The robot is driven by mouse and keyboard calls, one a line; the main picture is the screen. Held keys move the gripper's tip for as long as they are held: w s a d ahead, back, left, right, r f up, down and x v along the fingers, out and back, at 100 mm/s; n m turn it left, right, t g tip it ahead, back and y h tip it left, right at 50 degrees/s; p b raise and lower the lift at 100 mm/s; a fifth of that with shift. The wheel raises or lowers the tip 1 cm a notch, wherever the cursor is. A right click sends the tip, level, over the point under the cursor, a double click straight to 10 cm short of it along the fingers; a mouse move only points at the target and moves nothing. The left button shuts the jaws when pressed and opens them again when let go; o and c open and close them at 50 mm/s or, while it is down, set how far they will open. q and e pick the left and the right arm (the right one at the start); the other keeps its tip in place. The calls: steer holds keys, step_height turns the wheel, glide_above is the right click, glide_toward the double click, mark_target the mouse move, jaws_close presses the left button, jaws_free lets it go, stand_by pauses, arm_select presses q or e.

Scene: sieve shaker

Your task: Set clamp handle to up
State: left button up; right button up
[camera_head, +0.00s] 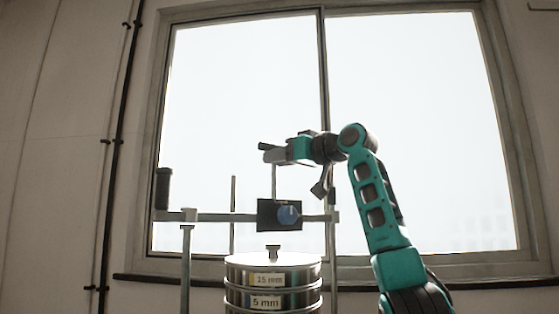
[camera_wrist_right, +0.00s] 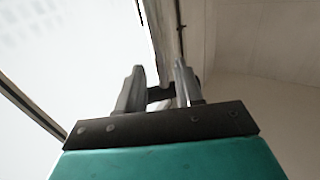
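The shaker's clamp handle appears to be the black grip (camera_head: 163,188) at the left end of the crossbar (camera_head: 230,217); it stands upright above the bar. My right gripper (camera_head: 268,153) is above the bar, reaching left from the right arm. It is to the right of and higher than the grip, clearly apart from it. In the right wrist view its two grey fingers (camera_wrist_right: 158,75) are spread with a visible gap. A small dark piece shows between them low down; I cannot tell what it is. My left gripper is out of view.
A dark panel with a blue knob (camera_head: 288,214) sits on the crossbar, below my right gripper. A thin upright rod rises above it. The sieve stack (camera_head: 273,281) stands under the bar between posts. A window (camera_head: 430,120) fills the background.

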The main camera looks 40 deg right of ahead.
steer(key=s+d+b, duration=0.1)
steer(key=s+b, duration=0.1)
steer(key=s, duration=1)
steer(key=shift+s, duration=0.35)
steer(key=shift+s+d, duration=0.1)
steer(key=s+d, duration=0.1)
steer(key=s, duration=1.3)
steer(key=shift+s+p, duration=0.3)
steer(key=shift+d, duration=0.1)
